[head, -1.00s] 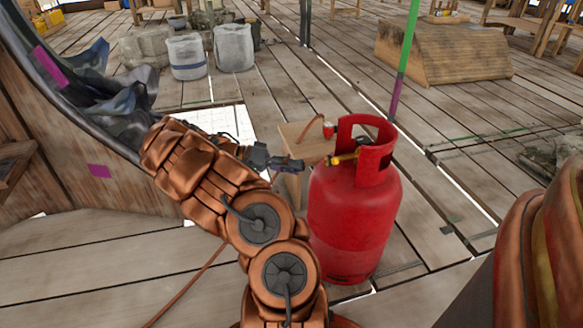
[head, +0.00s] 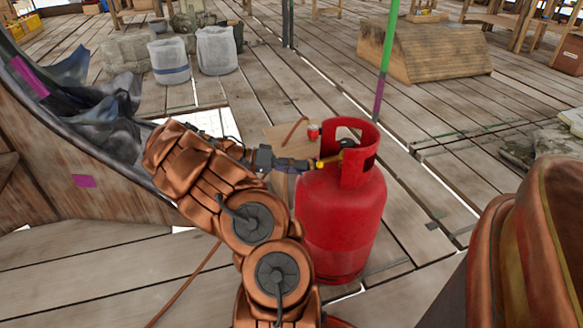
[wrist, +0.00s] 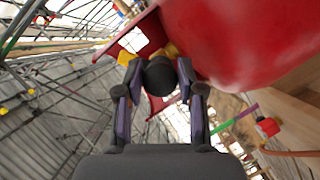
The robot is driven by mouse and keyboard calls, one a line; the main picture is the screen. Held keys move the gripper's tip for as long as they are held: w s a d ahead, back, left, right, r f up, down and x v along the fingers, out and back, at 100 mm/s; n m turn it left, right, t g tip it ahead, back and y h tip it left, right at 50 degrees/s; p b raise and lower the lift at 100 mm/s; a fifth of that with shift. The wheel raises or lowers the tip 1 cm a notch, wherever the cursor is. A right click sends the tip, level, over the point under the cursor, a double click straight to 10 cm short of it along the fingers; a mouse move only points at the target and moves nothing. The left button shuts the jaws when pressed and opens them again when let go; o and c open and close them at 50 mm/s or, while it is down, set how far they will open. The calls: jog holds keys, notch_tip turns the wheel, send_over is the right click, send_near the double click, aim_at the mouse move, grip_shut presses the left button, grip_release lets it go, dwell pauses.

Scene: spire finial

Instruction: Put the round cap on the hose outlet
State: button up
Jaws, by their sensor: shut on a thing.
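The red gas cylinder (head: 340,220) stands upright on the planks, with a collar around its top. A yellow valve outlet (head: 327,162) sticks out of the collar to the left; yellow also shows in the wrist view (wrist: 171,50). My gripper (head: 312,164) is at the left of this outlet. In the wrist view my gripper (wrist: 158,80) is shut on a dark round piece, which looks like the round cap (wrist: 159,74). The cap is not clear in the head view. Yellow shows just behind it; I cannot tell whether they touch.
A red fitting (head: 313,131) on an orange hose sits by the wooden box (head: 284,138) behind the cylinder; it also shows in the wrist view (wrist: 267,127). A green and purple pole (head: 386,60) rises behind the cylinder. A curved wooden wall (head: 100,185) stands at left.

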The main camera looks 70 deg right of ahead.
grip_shut()
jog(key=shift+s+a+f+b, duration=0.1)
jog(key=shift+s+f+b, duration=0.05)
jog(key=shift+b, duration=1.1)
dwell(1.6)
jog(key=shift+s+d, duration=0.35)
jog(key=shift+s, duration=0.05)
dwell(0.8)
jog(key=o, duration=1.1)
grip_release()
jog(key=v, duration=1.2)
